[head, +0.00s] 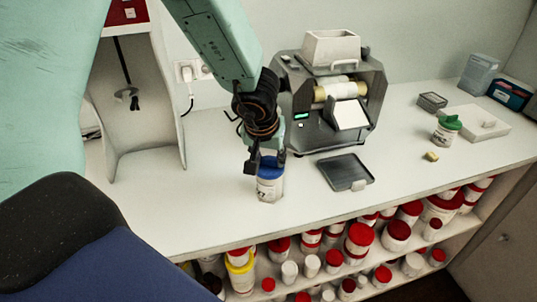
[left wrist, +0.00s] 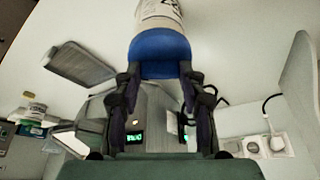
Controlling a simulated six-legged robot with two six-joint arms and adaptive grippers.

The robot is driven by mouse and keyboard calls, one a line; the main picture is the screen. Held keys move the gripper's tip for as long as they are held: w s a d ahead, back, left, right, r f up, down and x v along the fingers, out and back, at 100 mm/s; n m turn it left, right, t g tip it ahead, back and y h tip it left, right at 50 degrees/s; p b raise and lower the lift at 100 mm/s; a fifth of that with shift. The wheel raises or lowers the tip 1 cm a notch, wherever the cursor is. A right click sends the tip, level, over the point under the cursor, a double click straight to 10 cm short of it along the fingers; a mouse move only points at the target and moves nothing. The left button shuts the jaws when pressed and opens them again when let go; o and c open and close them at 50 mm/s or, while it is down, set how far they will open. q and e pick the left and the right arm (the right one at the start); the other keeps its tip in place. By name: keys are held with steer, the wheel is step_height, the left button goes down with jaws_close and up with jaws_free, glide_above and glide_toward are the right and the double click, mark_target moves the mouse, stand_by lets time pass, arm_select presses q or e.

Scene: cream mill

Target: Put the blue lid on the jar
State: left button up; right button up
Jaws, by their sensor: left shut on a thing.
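The white jar (head: 270,188) with a printed label stands upright on the white counter, left of the dark tray. The blue lid (head: 269,166) is at the jar's mouth, and I see no clear gap between them. In the left wrist view the lid (left wrist: 160,54) also meets the jar (left wrist: 160,14). My left gripper (head: 266,158) comes from above and is shut on the blue lid, with a finger on each side. The fingers partly hide the lid's top and sides. My right gripper is not in view.
The roller mill (head: 332,98) stands behind the jar, with a dark tray (head: 346,172) in front. A green-lidded jar (head: 446,130) and a small yellow block (head: 431,156) are farther right. Red-lidded jars (head: 358,238) fill the shelf below. Counter left of the jar is clear.

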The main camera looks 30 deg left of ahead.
arm_select(q)
steer(key=shift+s+d+r, duration=0.1)
steer(key=shift+d, duration=0.05)
stand_by(0.4)
steer(key=shift+p, duration=0.3)
steer(key=shift+a, duration=0.2)
steer(key=shift+d+f, duration=0.15)
steer(key=shift+f, duration=0.1)
steer(key=shift+f+p, duration=0.4)
stand_by(1.4)
steer(key=o, duration=0.8)
steer(key=shift+o, duration=0.6)
